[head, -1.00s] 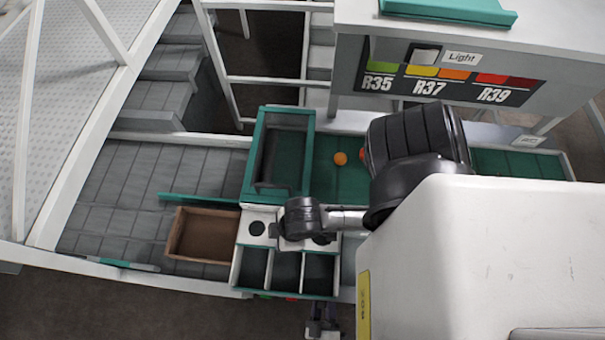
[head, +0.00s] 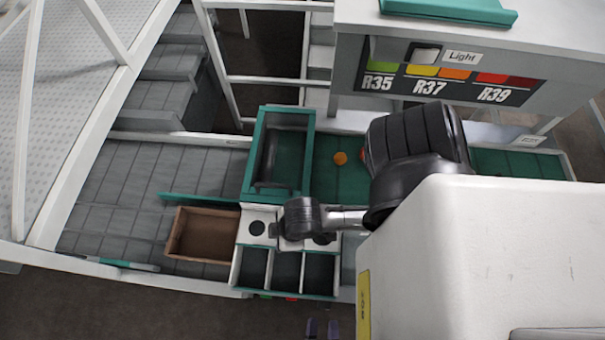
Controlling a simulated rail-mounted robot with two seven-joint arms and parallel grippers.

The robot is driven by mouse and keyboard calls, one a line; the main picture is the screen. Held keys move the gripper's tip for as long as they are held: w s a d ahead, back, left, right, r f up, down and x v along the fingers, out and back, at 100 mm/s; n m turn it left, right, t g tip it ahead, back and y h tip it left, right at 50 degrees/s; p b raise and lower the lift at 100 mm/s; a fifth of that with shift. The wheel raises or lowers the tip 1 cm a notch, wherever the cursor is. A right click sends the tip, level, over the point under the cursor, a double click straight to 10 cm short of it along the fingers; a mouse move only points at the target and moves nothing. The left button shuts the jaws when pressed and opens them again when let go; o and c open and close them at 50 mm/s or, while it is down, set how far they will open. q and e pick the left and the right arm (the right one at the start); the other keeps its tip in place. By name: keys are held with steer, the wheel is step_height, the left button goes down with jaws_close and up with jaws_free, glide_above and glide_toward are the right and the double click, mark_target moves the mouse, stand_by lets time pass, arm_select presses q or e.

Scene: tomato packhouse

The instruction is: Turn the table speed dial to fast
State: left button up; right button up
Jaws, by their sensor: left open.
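The table speed dial cannot be made out in this view. On the front edge of the white bench, a small green part (head: 265,296) and a small red part (head: 291,298) show, too small to identify.
The white bench has three dark bins (head: 287,270) and a round black spot (head: 257,228). A brown wooden box (head: 178,236) stands left. An orange tomato (head: 340,158) lies on the green surface behind. A light switch (head: 424,54) is upper right. Floor at lower left is free.

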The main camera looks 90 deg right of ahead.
arm_select(q)
steer(key=a, duration=0.8)
steer(key=shift+a+b, duration=0.2)
steer(key=shift+b, duration=0.15)
steer(key=shift+w, duration=0.1)
